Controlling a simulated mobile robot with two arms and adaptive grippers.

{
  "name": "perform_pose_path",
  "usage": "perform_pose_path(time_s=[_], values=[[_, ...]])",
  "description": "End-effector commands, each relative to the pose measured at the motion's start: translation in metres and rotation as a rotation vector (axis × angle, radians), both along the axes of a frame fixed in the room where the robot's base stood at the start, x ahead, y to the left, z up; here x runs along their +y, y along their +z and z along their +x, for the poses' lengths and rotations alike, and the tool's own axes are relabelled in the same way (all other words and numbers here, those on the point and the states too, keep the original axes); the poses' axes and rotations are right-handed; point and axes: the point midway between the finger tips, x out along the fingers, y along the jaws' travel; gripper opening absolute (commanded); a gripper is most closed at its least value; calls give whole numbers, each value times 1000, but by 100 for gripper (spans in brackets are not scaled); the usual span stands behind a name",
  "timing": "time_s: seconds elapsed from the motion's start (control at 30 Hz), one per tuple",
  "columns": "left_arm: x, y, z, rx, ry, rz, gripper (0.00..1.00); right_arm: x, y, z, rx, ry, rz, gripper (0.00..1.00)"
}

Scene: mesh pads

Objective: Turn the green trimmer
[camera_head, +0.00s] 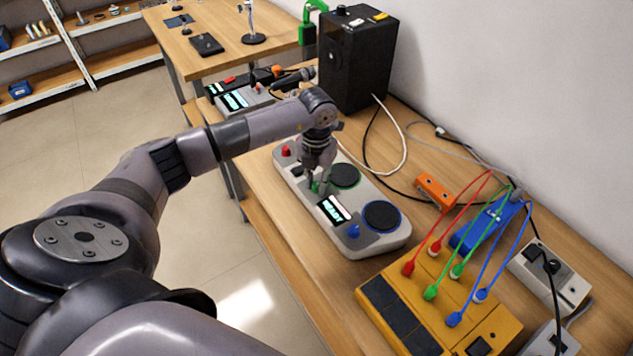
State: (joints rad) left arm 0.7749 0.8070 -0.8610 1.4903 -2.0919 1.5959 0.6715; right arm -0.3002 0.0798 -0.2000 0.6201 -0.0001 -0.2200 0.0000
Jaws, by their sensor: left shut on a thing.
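A pale grey console (382,246) lies on the wooden bench and carries coloured trimmers, round dark pads and a small lit display (334,209). My left gripper (316,182) points down over the console's middle and is shut on the green trimmer (315,188), which is mostly hidden between the fingertips. The red trimmer (286,152) is at the console's far end, and the blue trimmer (353,231) is at the near end. A green-ringed pad (344,175) and a blue-ringed pad (382,216) lie to the right of the gripper. My right gripper is not in view.
An orange block (436,192) and loose cables lie to the right. A black speaker (357,60) stands behind.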

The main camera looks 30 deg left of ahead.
Motion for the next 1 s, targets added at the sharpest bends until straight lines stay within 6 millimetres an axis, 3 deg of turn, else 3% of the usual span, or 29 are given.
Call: perform_pose_path(time_s=[0.5,1.0], values=[[0,-2,1,-3,-357,1,0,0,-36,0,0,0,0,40],[0,1,1,-3,-496,0,0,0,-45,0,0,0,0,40]])
